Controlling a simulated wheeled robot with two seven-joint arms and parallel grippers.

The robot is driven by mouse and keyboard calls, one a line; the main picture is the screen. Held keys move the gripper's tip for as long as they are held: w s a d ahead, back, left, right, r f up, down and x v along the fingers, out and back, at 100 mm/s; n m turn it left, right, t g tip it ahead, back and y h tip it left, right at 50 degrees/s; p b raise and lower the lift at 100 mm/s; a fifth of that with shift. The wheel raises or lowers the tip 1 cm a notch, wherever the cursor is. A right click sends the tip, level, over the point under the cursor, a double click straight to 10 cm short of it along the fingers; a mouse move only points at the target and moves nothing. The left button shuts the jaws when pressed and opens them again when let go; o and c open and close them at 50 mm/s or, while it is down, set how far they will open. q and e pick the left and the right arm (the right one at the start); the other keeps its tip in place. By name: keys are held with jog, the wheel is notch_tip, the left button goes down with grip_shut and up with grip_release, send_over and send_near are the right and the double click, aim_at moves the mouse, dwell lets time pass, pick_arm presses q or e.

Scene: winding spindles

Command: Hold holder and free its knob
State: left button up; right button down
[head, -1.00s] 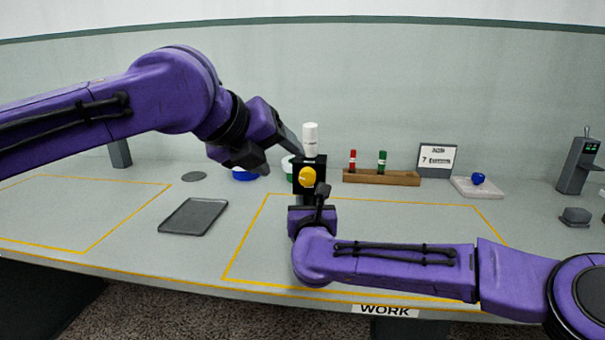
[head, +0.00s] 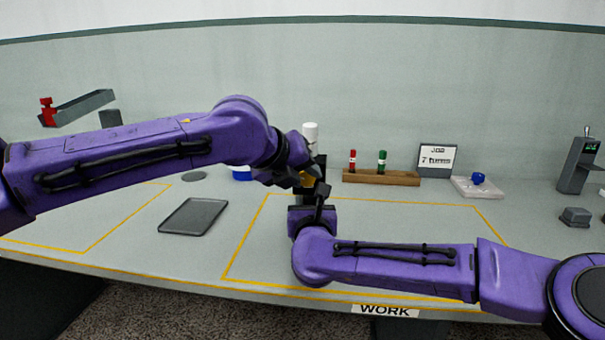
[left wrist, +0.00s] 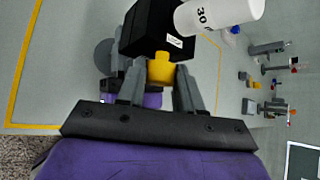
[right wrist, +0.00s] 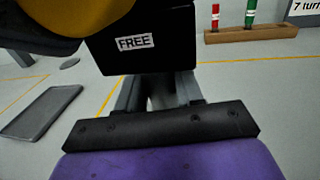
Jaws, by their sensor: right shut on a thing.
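The black holder (right wrist: 150,40) has a FREE label on its face and a white spool marked 30 (left wrist: 215,12) on top. Its yellow knob (left wrist: 160,70) faces my left gripper (left wrist: 159,80), whose fingers are open at either side of the knob. Gaps show between fingers and knob. In the head view the left gripper (head: 308,179) covers most of the holder, with the white spool (head: 311,132) above it. My right gripper (right wrist: 158,88) is shut on the holder's lower part, under the black block; the grip itself is partly hidden.
A grey tray (head: 193,217) lies to the left. A wooden rack (head: 381,177) with red and green spindles stands behind right, beside a sign reading 7 turns (head: 438,160). A white pad with a blue piece (head: 477,178) and a grey device (head: 578,163) are farther right.

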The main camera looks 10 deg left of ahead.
dwell(0.3)
pick_arm(q)
jog(key=h, duration=0.1)
jog(key=n+h, duration=0.1)
jog(key=shift+a+f+h, duration=0.15)
jog(key=shift+h, duration=0.15)
jog(key=shift+f+n+t+h, duration=0.2)
jog(key=shift+n+t+h, duration=0.55)
jog(key=shift+n+h, duration=0.35)
jog(key=shift+f+n+t+h, duration=0.15)
jog(key=shift+n+t+h, duration=0.55)
jog(key=shift+n+h, duration=0.4)
jog(key=shift+f+n+t+h, duration=0.2)
jog(key=shift+n+t+h, duration=0.55)
jog(key=shift+n+h, duration=0.35)
jog(key=shift+n, duration=0.3)
jog(key=o, duration=1)
jog(key=shift+a, duration=0.1)
jog(key=shift+o, duration=0.2)
